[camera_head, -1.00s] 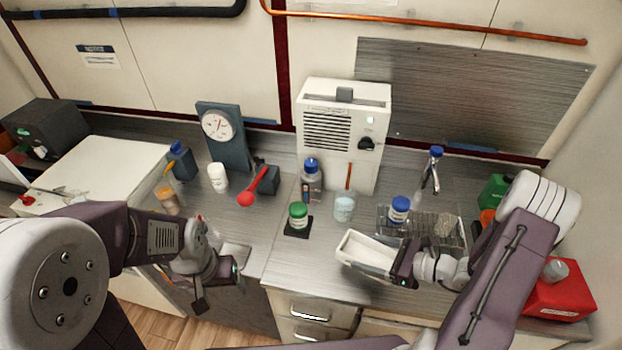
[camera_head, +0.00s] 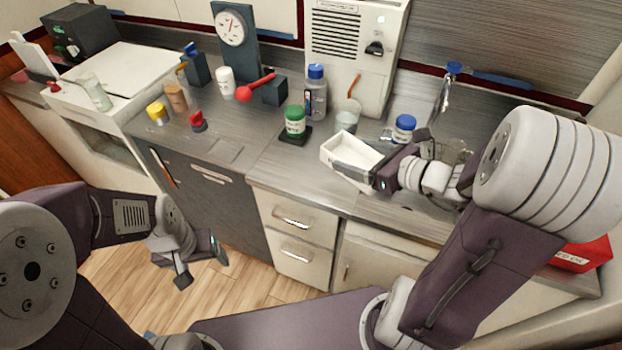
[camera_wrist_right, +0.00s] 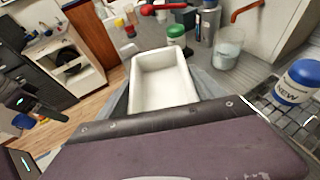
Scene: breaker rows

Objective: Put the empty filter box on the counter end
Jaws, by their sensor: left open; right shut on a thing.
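The filter box (camera_head: 348,153) is a white, open-topped rectangular tray at the front of the counter. My right gripper (camera_head: 366,180) is shut on its near side. In the right wrist view the filter box (camera_wrist_right: 162,82) lies straight ahead, its inside bare and empty; the fingers' grip is partly hidden there. I cannot tell whether the box touches the steel counter (camera_head: 275,163) or hangs just above it. My left gripper (camera_head: 204,264) is open and empty, low over the wooden floor in front of the cabinets.
A green-lidded jar (camera_head: 295,122) on a black pad, a glass beaker (camera_head: 347,117) and a blue-lidded jar (camera_head: 404,128) stand close behind the box. A red lever (camera_head: 256,87) is further left. The counter front between the red-capped bottle (camera_head: 198,121) and the box is mostly clear.

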